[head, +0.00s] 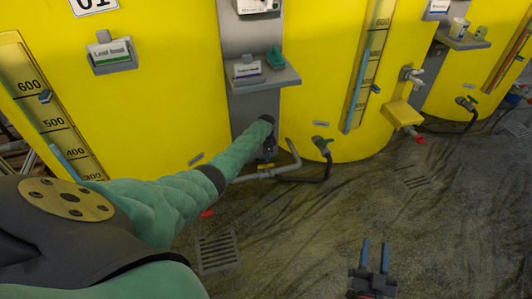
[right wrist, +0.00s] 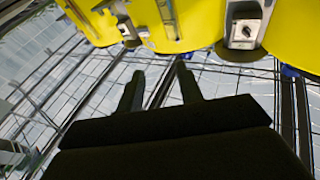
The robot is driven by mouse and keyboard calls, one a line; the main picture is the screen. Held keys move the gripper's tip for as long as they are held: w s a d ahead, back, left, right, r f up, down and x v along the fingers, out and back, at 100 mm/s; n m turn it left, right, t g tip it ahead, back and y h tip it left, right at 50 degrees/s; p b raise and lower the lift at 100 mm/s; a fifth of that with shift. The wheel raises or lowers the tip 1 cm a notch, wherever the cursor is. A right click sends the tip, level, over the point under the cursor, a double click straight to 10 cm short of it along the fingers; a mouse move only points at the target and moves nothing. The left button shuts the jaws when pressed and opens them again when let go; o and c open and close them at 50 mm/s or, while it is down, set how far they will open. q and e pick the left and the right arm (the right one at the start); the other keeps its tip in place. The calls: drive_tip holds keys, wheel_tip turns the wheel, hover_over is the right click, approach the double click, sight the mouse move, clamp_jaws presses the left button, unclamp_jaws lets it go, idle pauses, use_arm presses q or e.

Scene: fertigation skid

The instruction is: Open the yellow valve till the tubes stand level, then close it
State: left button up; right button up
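The left tank's sight tube (head: 68,165) has blue liquid topping out near the 400 mark. The middle tank's sight tube (head: 357,90) has a blue column reaching visibly higher on its scale. A grey pipe (head: 265,173) runs low between these tanks. I cannot make out the yellow valve; my left forearm and wrist cover part of that pipe area. My left gripper (head: 269,148) is at the pipe, mostly hidden behind its wrist, so its fingers and any hold are unclear. My right gripper (head: 375,256) is open and empty above the floor; its spread fingers show in the right wrist view (right wrist: 160,90).
Green-handled valves (head: 321,146) with dark hoses sit low on the tanks. A grey shelf (head: 275,80) juts out above my left wrist. A yellow box (head: 402,114) stands out at the right.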

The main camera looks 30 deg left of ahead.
use_arm(q)
drive_tip(key=shift+r, duration=0.35)
use_arm(e)
wheel_tip(320, 180, down, 3)
drive_tip(key=shift+a+r+g, duration=0.1)
drive_tip(key=shift+r+g, duration=0.05)
drive_tip(key=shift+g, duration=0.35)
